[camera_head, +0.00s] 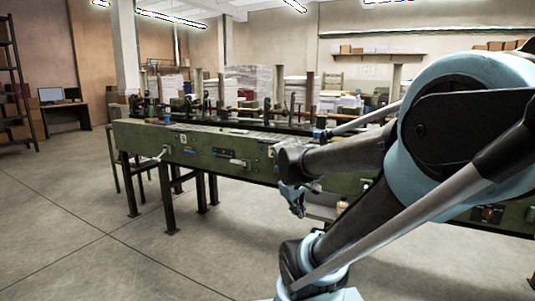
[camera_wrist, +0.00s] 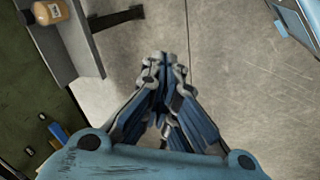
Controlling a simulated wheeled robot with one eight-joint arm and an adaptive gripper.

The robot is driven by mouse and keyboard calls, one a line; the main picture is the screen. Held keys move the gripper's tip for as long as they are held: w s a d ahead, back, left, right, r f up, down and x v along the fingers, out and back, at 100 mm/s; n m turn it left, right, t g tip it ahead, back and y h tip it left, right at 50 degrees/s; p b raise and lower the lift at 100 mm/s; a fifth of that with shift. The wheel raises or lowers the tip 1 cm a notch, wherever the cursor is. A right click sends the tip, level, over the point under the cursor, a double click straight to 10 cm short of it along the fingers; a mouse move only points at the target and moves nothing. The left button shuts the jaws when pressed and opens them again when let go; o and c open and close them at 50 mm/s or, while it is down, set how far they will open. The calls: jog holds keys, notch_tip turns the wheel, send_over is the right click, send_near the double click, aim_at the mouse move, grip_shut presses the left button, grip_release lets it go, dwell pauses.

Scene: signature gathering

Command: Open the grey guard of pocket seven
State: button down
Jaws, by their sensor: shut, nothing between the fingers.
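The long green gathering machine (camera_head: 215,143) runs across the middle of the head view, with dark stations and posts along its top. My gripper (camera_head: 297,208) points down in front of the machine's near side. In the wrist view my gripper's fingers (camera_wrist: 166,62) are together and empty over the bare floor, touching nothing.
Dark legs (camera_head: 201,192) support the machine. The concrete floor (camera_head: 90,230) at the left is clear.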

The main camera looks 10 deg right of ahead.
jog(key=w+r+n+t+h, duration=0.1)
jog(key=w+r+n, duration=0.1)
jog(key=w+n, duration=0.35)
jog(key=w+r+n+t+h, duration=0.2)
jog(key=w, duration=0.7)
jog(key=w+r+n+t+h, duration=0.1)
jog(key=w+r+n, duration=0.25)
jog(key=w, duration=0.35)
jog(key=w+a+n+t+h, duration=0.1)
jog(key=w+a+n+t, duration=0.1)
jog(key=w+a+n, duration=0.5)
jog(key=w+a+n+t+h, duration=0.15)
jog(key=w+n, duration=0.25)
jog(key=w, duration=0.5)
jog(key=w+d+r, duration=0.1)
jog(key=w+d, duration=0.3)
jog(key=w, duration=0.4)
jog(key=shift+d+y, duration=0.3)
jog(key=shift+y, duration=0.15)
jog(key=shift+a+r+t, duration=0.15)
jog(key=shift+t, duration=0.1)
